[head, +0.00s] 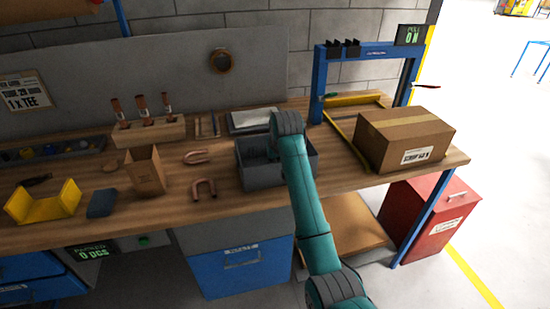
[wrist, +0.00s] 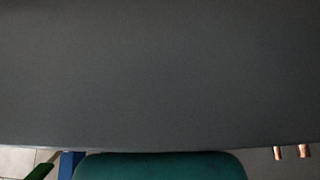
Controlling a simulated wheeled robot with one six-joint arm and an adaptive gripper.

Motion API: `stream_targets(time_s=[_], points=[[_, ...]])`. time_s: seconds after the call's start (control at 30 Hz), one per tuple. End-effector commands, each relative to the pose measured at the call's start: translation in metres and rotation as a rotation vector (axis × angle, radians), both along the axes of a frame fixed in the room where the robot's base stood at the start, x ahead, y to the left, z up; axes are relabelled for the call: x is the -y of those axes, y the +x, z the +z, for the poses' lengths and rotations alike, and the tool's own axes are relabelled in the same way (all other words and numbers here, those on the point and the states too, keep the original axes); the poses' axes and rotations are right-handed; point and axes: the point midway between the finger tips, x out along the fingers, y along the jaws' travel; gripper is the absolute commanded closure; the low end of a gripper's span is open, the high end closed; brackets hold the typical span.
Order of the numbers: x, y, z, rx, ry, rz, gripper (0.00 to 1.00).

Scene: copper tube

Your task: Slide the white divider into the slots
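The bin stands open near the bench's front edge. Any slots in it are too small to make out. My teal arm reaches up in front of the bin's right part and hides some of it. My gripper does not show in the head view, and no fingers show in the wrist view. A plain dark grey surface (wrist: 160,75) fills most of the wrist view.
A cardboard box (head: 405,139) stands on the wooden bench (head: 235,201) at right, beside a blue frame (head: 319,85). Left of the bin are copper bends (head: 204,187), a small brown box (head: 145,172), a wooden rack (head: 149,132) and a yellow cradle (head: 45,204).

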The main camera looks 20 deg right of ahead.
Motion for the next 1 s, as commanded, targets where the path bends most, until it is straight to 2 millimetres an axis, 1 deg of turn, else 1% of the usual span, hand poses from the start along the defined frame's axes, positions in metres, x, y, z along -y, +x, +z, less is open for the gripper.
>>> stream_targets(time_s=[0.03,0.07,0.1,0.37,0.47,0.57,0.67,0.9,1.0], points=[[0.0,0.0,0.001,0.001,0.0,0.0,0.75],[0.0,0.0,0.001,0.001,0.0,0.0,0.67],[0.0,0.0,0.001,0.001,0.0,0.0,0.65],[0.0,0.0,0.001,0.0,0.0,0.0,0.65],[0.0,-0.002,0.005,0.001,0.0,0.0,0.65],[0.0,-0.007,0.015,0.003,0.0,0.0,0.65],[0.0,-0.016,0.03,0.004,0.0,0.0,0.65],[0.0,-0.04,0.072,0.004,0.0,0.0,0.65],[0.0,-0.048,0.086,0.003,0.0,0.0,0.65]])
